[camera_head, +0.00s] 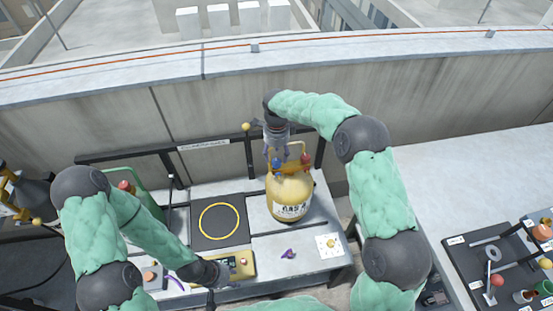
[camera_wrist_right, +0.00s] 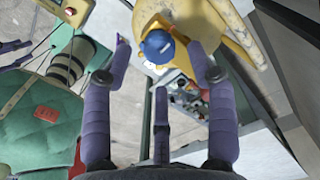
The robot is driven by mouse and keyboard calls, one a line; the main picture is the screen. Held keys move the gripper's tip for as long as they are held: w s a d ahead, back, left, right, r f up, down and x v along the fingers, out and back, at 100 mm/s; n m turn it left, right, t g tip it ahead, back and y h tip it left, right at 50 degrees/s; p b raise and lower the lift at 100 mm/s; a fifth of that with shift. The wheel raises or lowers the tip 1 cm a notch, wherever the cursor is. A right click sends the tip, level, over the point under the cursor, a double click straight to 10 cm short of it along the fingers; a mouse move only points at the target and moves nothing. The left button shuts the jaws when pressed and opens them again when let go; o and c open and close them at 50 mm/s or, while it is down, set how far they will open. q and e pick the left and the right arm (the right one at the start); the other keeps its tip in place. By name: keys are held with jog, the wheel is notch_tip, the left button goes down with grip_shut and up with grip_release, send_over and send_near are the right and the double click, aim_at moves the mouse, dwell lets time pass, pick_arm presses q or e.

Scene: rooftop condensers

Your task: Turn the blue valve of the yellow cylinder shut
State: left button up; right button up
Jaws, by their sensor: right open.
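The yellow cylinder (camera_head: 289,198) stands upright on the bench, with a red valve (camera_head: 306,159) at its top right. Its blue valve (camera_head: 276,163) is at the top left, partly covered by my right gripper (camera_head: 277,151), which points down from above. In the right wrist view the blue valve (camera_wrist_right: 157,46) is a round knob lying ahead, between the spread fingertips of my right gripper (camera_wrist_right: 160,55). The fingers are open, and I cannot tell whether any touches the knob. My left gripper (camera_head: 213,280) is low over the bench front; its fingers are too unclear to judge.
A black plate with a yellow ring (camera_head: 219,221) lies left of the cylinder. A yellow meter (camera_head: 240,264), a purple piece (camera_head: 289,253) and a white card (camera_head: 329,245) lie in front. A green cylinder (camera_head: 149,205) stands left. A rail and parapet wall (camera_head: 220,125) run behind.

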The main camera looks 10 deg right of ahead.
aim_at(276, 161)
notch_tip(276, 161, up, 8)
jog(key=shift+r, duration=0.1)
dwell(0.7)
